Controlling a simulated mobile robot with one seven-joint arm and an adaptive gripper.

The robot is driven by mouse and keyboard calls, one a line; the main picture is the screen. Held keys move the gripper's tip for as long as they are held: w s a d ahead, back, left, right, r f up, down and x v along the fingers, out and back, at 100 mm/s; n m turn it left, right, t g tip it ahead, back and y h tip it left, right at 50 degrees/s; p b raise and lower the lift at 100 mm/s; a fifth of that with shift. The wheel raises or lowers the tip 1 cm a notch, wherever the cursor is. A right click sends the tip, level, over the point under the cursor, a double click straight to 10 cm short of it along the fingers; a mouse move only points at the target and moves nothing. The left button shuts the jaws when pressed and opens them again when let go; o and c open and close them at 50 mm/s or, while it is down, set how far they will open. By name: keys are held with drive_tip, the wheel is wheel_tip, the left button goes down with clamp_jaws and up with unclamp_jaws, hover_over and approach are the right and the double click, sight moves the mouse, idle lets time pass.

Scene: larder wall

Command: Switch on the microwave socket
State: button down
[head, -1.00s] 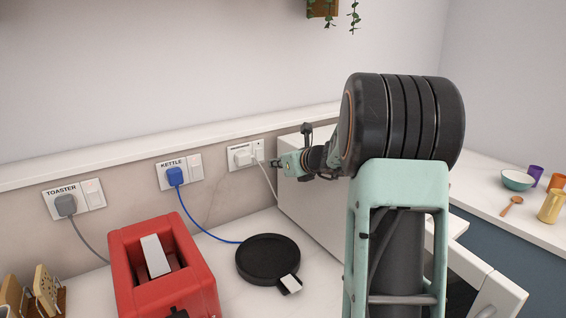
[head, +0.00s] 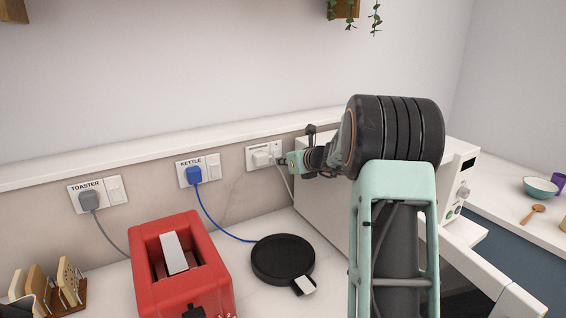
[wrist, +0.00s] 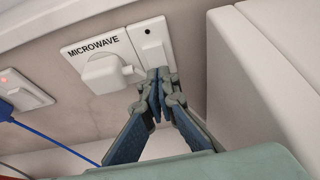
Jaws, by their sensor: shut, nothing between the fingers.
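The microwave socket (wrist: 82,53) is a white wall plate labelled MICROWAVE, with a white plug (wrist: 103,75) in it. Its switch (wrist: 152,41) is a separate white rocker panel at the plate's right, with a small dark mark near its top. My gripper (wrist: 158,76) is shut and empty, its fingertips at the lower part of the switch panel; I cannot tell whether they touch it. In the head view the socket (head: 258,150) is at the far right of the row, with my gripper (head: 284,161) just right of it. The switch's lower part is hidden by the fingers.
The white microwave (head: 325,205) stands close to the right of my gripper. The kettle socket (head: 212,165) with a blue plug and the toaster socket (head: 114,187) are to the left. A red toaster (head: 150,262) and a black round base (head: 283,259) stand on the counter.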

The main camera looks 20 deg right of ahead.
drive_tip(key=shift+f+b, duration=0.15)
drive_tip(key=shift+b, duration=0.15)
drive_tip(key=t+b, duration=0.1)
drive_tip(key=b, duration=0.3)
drive_tip(key=shift+w+f, duration=0.3)
drive_tip(key=shift+r+p, duration=1)
drive_tip(key=shift+r, duration=0.25)
drive_tip(key=shift+f, duration=0.1)
